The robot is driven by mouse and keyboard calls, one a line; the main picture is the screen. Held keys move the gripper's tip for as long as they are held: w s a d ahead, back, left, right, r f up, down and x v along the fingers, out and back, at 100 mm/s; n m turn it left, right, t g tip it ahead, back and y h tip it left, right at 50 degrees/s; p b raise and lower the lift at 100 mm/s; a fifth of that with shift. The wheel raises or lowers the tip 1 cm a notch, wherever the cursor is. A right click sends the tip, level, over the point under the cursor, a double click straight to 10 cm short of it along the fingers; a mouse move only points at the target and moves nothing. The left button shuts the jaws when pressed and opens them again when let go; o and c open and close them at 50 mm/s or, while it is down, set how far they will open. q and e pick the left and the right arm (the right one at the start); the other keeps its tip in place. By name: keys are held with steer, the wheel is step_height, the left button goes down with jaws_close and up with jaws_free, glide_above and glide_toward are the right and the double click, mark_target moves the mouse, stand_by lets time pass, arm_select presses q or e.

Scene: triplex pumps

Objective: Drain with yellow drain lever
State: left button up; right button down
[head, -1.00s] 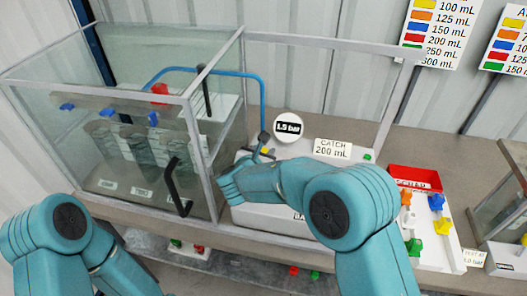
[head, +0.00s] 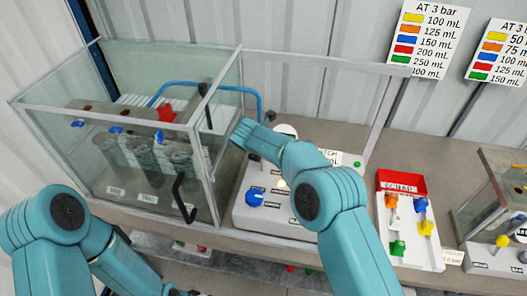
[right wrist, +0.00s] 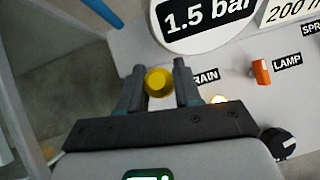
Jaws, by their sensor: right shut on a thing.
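The yellow drain lever (right wrist: 158,82) shows as a round yellow knob in the right wrist view, beside a partly covered label ending in "RAIN". My right gripper (right wrist: 159,88) is shut on this knob, one dark finger on each side. In the head view my right arm covers the lever and much of the white panel (head: 250,217). A round gauge reading 1.5 bar (right wrist: 200,22) sits just beyond the lever. My left arm is at the lower left of the head view, and its gripper is not visible.
A glass case (head: 60,120) with a black handle (head: 183,200) holds several containers left of the panel. The right wrist view shows an orange lamp switch (right wrist: 261,72) and a black knob (right wrist: 278,144). A tray with a red back (head: 402,183) holds coloured valves at right.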

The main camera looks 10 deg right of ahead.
steer(key=shift+w, duration=0.15)
stand_by(0.3)
steer(key=c, duration=0.8)
jaws_free()
steer(key=shift+f, duration=0.1)
steer(key=b+v, duration=0.3)
steer(key=v, duration=1.3)
steer(key=shift+r+b, duration=0.3)
steer(key=shift+w, duration=0.1)
